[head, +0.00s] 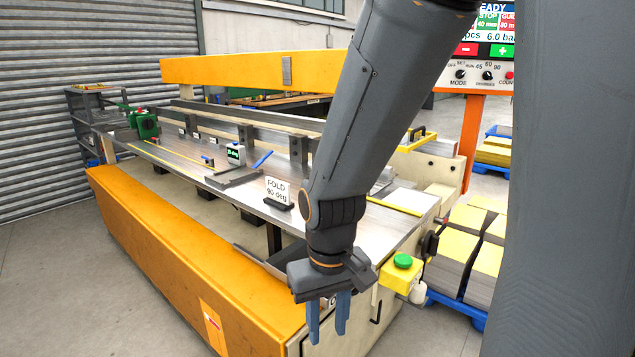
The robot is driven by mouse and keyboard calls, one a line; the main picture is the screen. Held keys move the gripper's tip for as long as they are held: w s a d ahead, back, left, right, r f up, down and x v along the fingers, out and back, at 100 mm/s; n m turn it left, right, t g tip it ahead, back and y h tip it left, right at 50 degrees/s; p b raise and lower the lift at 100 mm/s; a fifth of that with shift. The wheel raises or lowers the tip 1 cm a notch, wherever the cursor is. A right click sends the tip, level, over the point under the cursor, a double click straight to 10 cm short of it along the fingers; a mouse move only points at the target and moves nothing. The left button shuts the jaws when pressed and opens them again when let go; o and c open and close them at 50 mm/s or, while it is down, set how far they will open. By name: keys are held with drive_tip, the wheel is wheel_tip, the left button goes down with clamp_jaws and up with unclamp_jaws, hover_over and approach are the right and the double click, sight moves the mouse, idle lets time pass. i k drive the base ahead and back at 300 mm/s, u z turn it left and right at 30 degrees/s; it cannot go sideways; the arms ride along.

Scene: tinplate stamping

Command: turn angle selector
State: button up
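The angle selector (487,75) is a small black knob marked DEGREES on the pale control panel at the upper right, with 45, 60 and 90 printed above it. Its pointer is too small to read. A MODE knob (460,75) is to its left. My gripper (327,333) hangs fingers down at the front right corner of the folding machine, well below and left of the panel. Its two blue fingers are apart with nothing between them. A small sign (277,190) on the machine bed reads FOLD 90 deg.
The panel screen (490,24) sits above the knobs, on an orange post (471,130). A yellow box with a green button (403,261) is right of my gripper. Sheet stacks (455,250) stand on blue pallets at the right. Open floor lies at the lower left.

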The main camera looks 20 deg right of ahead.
sight(487, 74)
drive_tip(key=z, duration=0.05)
drive_tip(key=i, duration=0.15)
drive_tip(key=z, duration=0.15)
drive_tip(key=k, duration=0.45)
drive_tip(key=z, duration=1.1)
